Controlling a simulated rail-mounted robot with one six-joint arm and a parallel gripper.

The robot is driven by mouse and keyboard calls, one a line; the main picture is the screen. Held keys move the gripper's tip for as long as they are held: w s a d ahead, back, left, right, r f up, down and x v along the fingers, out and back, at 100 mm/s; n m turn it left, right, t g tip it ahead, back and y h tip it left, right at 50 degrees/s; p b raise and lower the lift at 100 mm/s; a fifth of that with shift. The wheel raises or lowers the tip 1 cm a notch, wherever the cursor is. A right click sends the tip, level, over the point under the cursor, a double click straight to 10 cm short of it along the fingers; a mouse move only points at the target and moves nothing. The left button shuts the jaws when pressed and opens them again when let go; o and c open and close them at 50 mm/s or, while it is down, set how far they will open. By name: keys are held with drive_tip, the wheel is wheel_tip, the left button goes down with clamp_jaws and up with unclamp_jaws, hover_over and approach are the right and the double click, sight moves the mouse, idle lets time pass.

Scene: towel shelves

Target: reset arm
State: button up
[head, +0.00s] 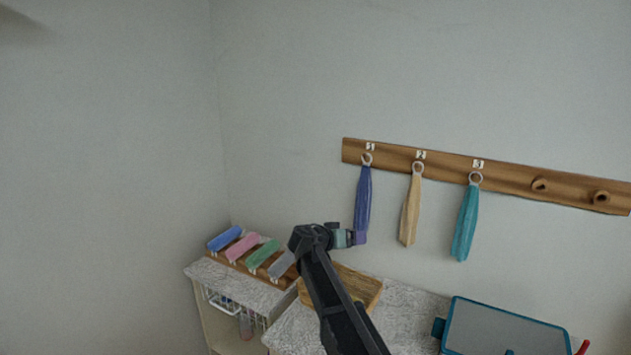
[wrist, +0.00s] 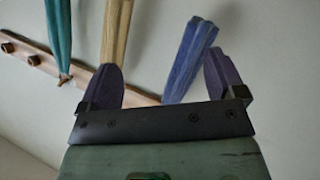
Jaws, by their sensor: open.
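My gripper (head: 361,237) is at the end of my dark arm, near the lower end of the blue towel (head: 363,200) in the head view. In the wrist view my gripper (wrist: 160,62) has its two purple fingers apart with nothing held between them. The blue towel (wrist: 192,62) shows behind and between the fingers. The beige towel (wrist: 115,35) is partly behind the left finger, and the teal towel (wrist: 60,35) is farther left. I cannot tell from these views whether a finger touches the blue towel.
A wooden rail (head: 510,177) holds the blue, beige (head: 410,212) and teal (head: 465,225) towels; two right pegs are bare. Below are a wooden block (head: 360,287), a blue-rimmed tray (head: 500,325) and several rolled cloths (head: 242,247) on a shelf. My arm hides part of the counter.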

drive_tip(key=s+d+f+n+g+y, duration=0.1)
drive_tip(key=s+f+g+y, duration=0.1)
drive_tip(key=s, duration=1)
drive_tip(key=s+d+f+n+g+y, duration=0.2)
drive_tip(key=s+f+y, duration=0.3)
drive_tip(key=s, duration=0.7)
drive_tip(key=s+d+f+n+g+y, duration=0.1)
drive_tip(key=s+f+g+y, duration=0.3)
drive_tip(key=s, duration=0.8)
drive_tip(key=shift+s+d+n, duration=0.15)
drive_tip(key=shift+s+n, duration=0.15)
drive_tip(key=shift+n, duration=0.4)
drive_tip(key=shift+f, duration=0.1)
